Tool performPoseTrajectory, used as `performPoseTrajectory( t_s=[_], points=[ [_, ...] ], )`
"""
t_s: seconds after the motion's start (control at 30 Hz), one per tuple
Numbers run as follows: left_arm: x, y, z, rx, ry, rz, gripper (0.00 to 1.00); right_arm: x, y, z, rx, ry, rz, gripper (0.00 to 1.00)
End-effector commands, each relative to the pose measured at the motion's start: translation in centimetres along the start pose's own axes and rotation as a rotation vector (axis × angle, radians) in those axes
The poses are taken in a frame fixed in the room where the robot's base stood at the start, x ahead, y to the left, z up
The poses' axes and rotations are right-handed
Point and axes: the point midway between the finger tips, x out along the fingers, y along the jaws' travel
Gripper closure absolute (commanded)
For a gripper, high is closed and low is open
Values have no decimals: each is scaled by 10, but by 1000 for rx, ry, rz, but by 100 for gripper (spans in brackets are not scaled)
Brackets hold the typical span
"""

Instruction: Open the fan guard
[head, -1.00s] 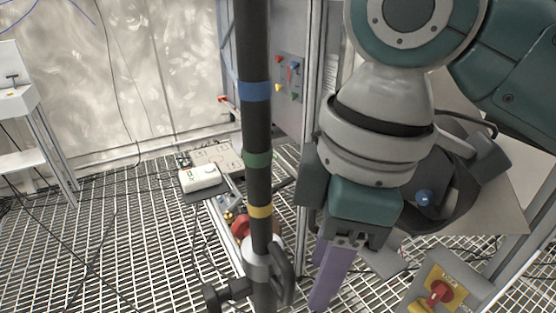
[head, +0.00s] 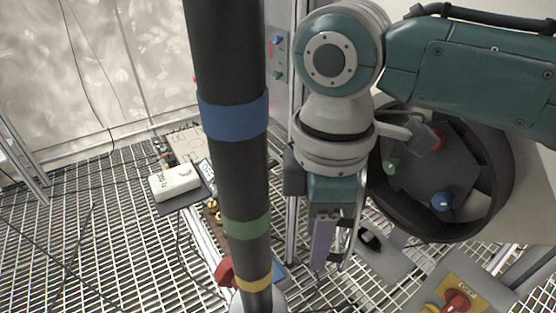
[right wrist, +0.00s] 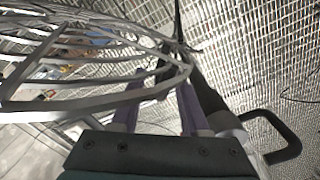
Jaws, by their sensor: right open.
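The dark round fan housing (head: 492,190) stands right of my right gripper, with its hub and green, red and blue knobs showing. The fan guard, a grey cage of curved bars, fills the left of the right wrist view (right wrist: 95,103). In the head view, some thin bars show beside my fingers, but I cannot tell the guard clearly there. My right gripper (head: 325,262) points down, its purple fingers apart. In the right wrist view, the fingers (right wrist: 160,110) are beside the guard's rim; I cannot tell whether they touch it. My left gripper is out of view.
A thick black pole (head: 235,180) with blue, green and yellow bands stands close left of my right gripper. A black handle (right wrist: 285,140) shows at right in the wrist view. A yellow panel with a red knob (head: 457,300) is at lower right.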

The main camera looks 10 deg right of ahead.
Motion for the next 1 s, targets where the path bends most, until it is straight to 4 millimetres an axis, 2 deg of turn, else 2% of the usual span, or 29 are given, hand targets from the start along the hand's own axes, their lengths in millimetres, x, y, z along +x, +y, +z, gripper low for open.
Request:
performPoseTrajectory(
  t_s=[0.13, 0.4, 0.8, 1.0],
  points=[
    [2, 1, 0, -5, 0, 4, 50, 12, 0, 0, 1, 0, -1, 55],
    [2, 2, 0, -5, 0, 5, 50, 13, 0, 0, 0, 1, 0, 55],
    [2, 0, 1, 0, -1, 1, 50, 13, 0, 0, 0, 0, 1, 99],
    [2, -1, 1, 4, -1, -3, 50, 13, 0, 0, 1, 0, 1, 100]
  ],
)
